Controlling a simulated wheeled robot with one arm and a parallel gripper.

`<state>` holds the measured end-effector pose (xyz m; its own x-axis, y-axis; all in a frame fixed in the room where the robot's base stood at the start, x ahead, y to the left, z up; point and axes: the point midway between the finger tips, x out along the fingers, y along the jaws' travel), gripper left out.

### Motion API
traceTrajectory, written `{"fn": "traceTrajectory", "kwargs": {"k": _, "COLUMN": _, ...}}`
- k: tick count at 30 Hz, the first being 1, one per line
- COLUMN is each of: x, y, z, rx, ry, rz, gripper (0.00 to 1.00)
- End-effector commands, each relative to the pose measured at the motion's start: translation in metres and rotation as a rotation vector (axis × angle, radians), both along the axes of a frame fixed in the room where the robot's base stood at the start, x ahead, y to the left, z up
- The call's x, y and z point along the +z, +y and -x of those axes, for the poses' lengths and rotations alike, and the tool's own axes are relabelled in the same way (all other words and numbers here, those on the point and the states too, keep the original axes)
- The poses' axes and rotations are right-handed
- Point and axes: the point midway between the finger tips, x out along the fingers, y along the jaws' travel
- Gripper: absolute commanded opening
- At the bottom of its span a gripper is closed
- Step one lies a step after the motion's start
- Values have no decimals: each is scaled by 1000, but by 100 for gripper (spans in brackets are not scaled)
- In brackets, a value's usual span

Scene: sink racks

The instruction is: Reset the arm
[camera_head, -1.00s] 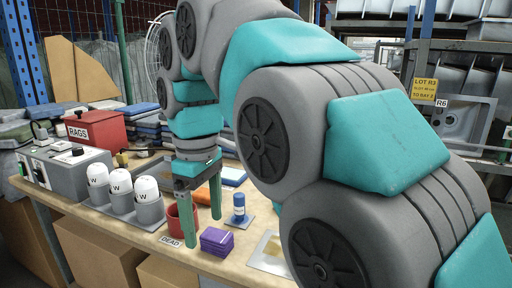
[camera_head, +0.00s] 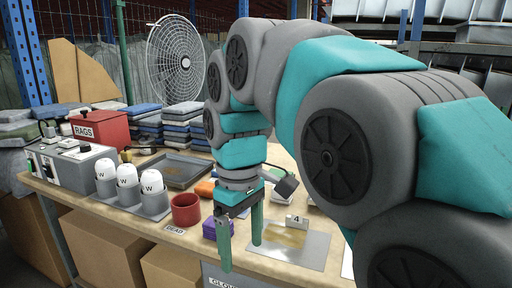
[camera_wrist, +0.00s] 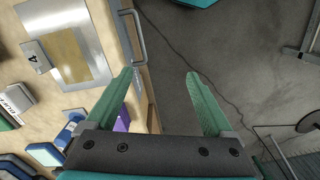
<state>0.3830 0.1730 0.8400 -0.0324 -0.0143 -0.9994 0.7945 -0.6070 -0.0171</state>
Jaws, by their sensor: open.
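My gripper (camera_head: 241,240) has two green fingers that point down over the front edge of the workbench. In the wrist view my gripper (camera_wrist: 160,90) is open, with nothing between its fingers. The grey floor and the bench edge show beyond them. In the head view a purple block stack (camera_head: 212,229) stands just left of the fingers and is partly hidden by them. A metal plate (camera_head: 318,246) with a card marked 4 lies to the right of the fingers.
A red cup (camera_head: 186,209) stands left of the purple stack. White-topped bottles (camera_head: 127,177) marked W stand in grey holders further left. A red RAGS box (camera_head: 100,128), folded cloths (camera_head: 183,127) and a fan (camera_head: 176,66) are behind. A dark tray (camera_head: 174,170) lies mid-bench.

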Motion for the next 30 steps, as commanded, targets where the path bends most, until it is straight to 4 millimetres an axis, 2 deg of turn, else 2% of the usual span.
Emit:
{"fn": "traceTrajectory", "kwargs": {"k": 5, "x": -28, "y": -44, "z": 19, "rx": -164, "ry": 20, "rz": 11, "gripper": 87}}
{"fn": "traceTrajectory", "kwargs": {"k": 8, "x": -51, "y": -73, "z": 38, "rx": -285, "ry": 37, "rz": 22, "gripper": 87}}
{"fn": "traceTrajectory", "kwargs": {"k": 12, "x": -85, "y": -109, "z": 69, "rx": -454, "ry": 56, "rz": 34, "gripper": 87}}
{"fn": "traceTrajectory", "kwargs": {"k": 18, "x": -136, "y": -148, "z": 124, "rx": -684, "ry": 82, "rz": 53, "gripper": 87}}
{"fn": "traceTrajectory", "kwargs": {"k": 24, "x": -175, "y": -168, "z": 171, "rx": -852, "ry": 104, "rz": 70, "gripper": 87}}
{"fn": "traceTrajectory", "kwargs": {"k": 30, "x": -191, "y": -173, "z": 188, "rx": -917, "ry": 109, "rz": 74, "gripper": 87}}
